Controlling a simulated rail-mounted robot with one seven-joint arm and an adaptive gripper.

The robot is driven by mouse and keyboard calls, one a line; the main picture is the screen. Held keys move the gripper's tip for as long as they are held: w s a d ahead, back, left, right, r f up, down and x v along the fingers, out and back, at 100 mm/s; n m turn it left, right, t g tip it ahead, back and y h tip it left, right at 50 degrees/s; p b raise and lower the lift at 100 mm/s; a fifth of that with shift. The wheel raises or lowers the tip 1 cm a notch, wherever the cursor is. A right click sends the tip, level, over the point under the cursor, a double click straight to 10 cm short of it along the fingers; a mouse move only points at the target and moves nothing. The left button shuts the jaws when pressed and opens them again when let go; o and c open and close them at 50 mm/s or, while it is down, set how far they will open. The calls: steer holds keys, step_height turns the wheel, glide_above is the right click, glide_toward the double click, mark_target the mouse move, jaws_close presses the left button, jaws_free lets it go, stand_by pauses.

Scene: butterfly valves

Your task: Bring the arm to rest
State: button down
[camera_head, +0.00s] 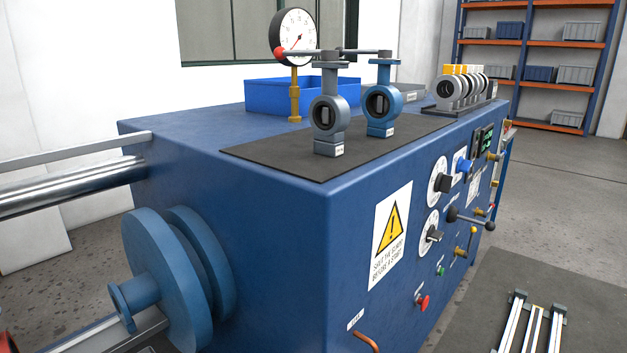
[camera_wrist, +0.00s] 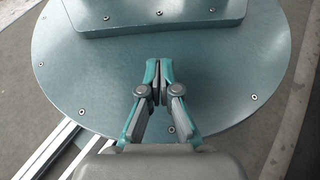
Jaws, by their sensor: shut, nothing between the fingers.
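My gripper (camera_wrist: 159,88) shows in the wrist view, with its two teal and grey fingers shut together and empty. It is over a round teal-grey plate with bolts around its rim, which looks like part of my own base. The gripper and arm are not in the head view. Two butterfly valves, one grey (camera_head: 329,112) and one blue (camera_head: 383,104), stand upright on a dark mat (camera_head: 270,157) on the blue bench. The gripper is apart from both valves.
The blue bench (camera_head: 270,220) carries a pressure gauge (camera_head: 296,38), a blue bin (camera_head: 262,97) and a rack of discs (camera_head: 463,88). Knobs and levers stick out of its right face. A large blue flange (camera_head: 160,260) is at left. Shelves (camera_head: 540,45) stand behind; floor at right is mostly open.

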steer(key=w+r+t+p, duration=0.2)
steer(key=r+p, duration=0.6)
steer(key=p, duration=0.5)
steer(key=w+r+t+h+p, duration=0.1)
steer(key=w+r+t+p, duration=0.2)
steer(key=r+p, duration=0.4)
steer(key=t+p, duration=0.1)
steer(key=p, duration=0.5)
steer(key=shift+w+a+r+n, duration=0.25)
steer(key=shift+a+r+n, duration=0.05)
steer(key=shift+a+r, duration=0.1)
